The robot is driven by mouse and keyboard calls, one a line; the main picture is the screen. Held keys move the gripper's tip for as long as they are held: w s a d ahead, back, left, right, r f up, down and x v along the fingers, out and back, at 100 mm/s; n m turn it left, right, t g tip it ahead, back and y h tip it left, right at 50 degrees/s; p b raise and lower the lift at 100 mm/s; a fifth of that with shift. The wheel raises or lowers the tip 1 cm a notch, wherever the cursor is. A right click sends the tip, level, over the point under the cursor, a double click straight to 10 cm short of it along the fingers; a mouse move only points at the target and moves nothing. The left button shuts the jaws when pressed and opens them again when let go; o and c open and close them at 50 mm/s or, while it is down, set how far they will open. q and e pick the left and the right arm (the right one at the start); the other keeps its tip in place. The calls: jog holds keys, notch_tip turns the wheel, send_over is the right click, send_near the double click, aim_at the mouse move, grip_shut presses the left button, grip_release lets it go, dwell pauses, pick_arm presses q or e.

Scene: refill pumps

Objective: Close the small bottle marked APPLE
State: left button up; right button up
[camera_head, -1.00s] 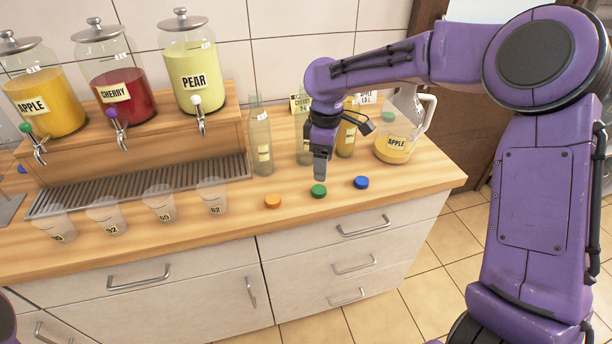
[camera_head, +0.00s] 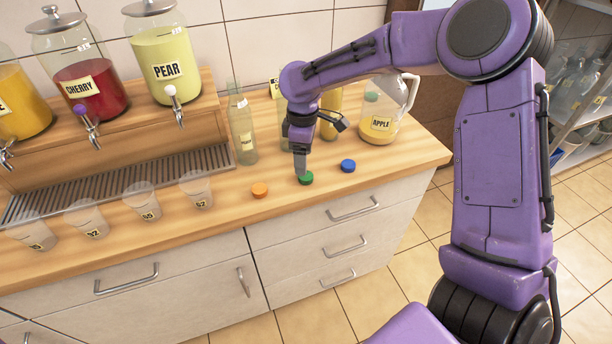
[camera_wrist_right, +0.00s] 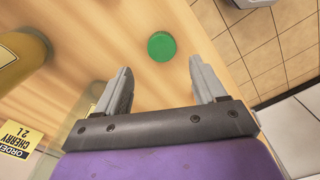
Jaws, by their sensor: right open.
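A green cap (camera_head: 306,178) lies on the wooden counter between an orange and a blue cap. It also shows in the right wrist view (camera_wrist_right: 161,46), ahead of the fingers. My right gripper (camera_head: 301,168) points down just over the green cap; its two fingers are apart and empty in the wrist view (camera_wrist_right: 160,78). A slim bottle with yellow liquid (camera_head: 331,112) stands behind the gripper; its label is partly hidden and I cannot read it. A handled jug (camera_head: 378,124) to its right bears an APPLE label. My left gripper is out of view.
An orange cap (camera_head: 260,190) and a blue cap (camera_head: 348,166) flank the green one. A clear bottle (camera_head: 241,125) stands to the left; another is half hidden by my wrist. Several plastic cups (camera_head: 141,202) stand before the dispensers. A CHERRY order card (camera_wrist_right: 14,140) shows in the wrist view.

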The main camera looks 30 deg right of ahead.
aim_at(306, 178)
jog(key=shift+a, duration=0.1)
jog(key=f+p, duration=0.1)
jog(key=f, duration=0.4)
jog(key=shift+s+f, duration=0.1)
jog(key=shift+s, duration=0.1)
jog(key=c, duration=1.1)
